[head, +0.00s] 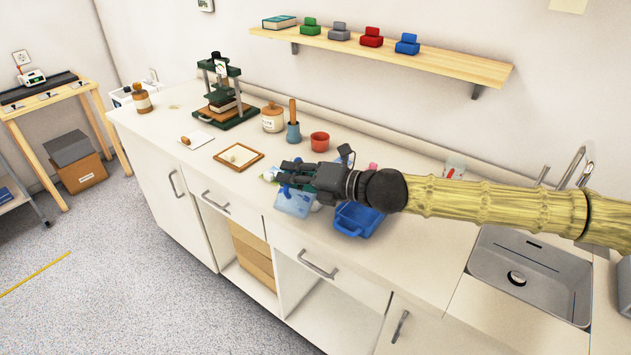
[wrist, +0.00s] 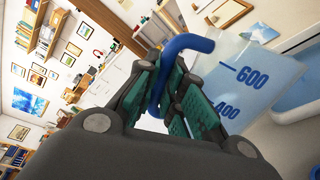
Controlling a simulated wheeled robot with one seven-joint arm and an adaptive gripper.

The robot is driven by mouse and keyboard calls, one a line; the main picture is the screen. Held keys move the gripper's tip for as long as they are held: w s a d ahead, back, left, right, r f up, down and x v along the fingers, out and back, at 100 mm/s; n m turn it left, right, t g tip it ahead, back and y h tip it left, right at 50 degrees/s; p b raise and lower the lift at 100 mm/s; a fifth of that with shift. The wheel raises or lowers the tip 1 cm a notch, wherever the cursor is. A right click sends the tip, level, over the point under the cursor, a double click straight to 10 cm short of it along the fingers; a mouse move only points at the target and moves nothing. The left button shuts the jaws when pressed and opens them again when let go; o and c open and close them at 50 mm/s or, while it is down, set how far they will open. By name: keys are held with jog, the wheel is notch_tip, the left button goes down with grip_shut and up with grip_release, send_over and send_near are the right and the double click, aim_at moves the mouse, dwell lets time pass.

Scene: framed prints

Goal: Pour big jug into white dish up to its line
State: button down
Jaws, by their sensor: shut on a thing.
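My gripper (head: 290,178) is shut on the blue handle (wrist: 190,43) of a big, clear jug. The jug (head: 293,202) shows pale blue below my gripper in the head view, close to the counter's front edge. In the wrist view the jug's wall (wrist: 243,82) fills the right side, with blue marks 600 and 400. My gripper's green-padded fingers (wrist: 170,88) close around the handle from both sides. I cannot tell the liquid level or the jug's exact tilt. I cannot make out the white dish or its line for certain; my gripper and arm cover part of the counter.
A blue tray (head: 350,228) lies right of the jug. A wooden frame (head: 238,156), a red cup (head: 319,141), a lidded jar (head: 272,118) and a green press (head: 222,108) stand left and behind. Another clear vessel (head: 455,166) stands near the sink (head: 530,268).

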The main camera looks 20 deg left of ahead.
aim_at(300, 161)
jog(key=shift+w, duration=0.1)
dwell(0.3)
jog(key=shift+w+d+r+m+p, duration=0.1)
jog(key=shift+w+r+m+p, duration=0.75)
jog(key=shift+p, duration=0.6)
dwell(1.6)
jog(key=shift+w+f+m+g+p, duration=0.15)
jog(key=shift+w+m+g+p, duration=0.25)
jog(key=shift+w+p, duration=0.5)
dwell(1.0)
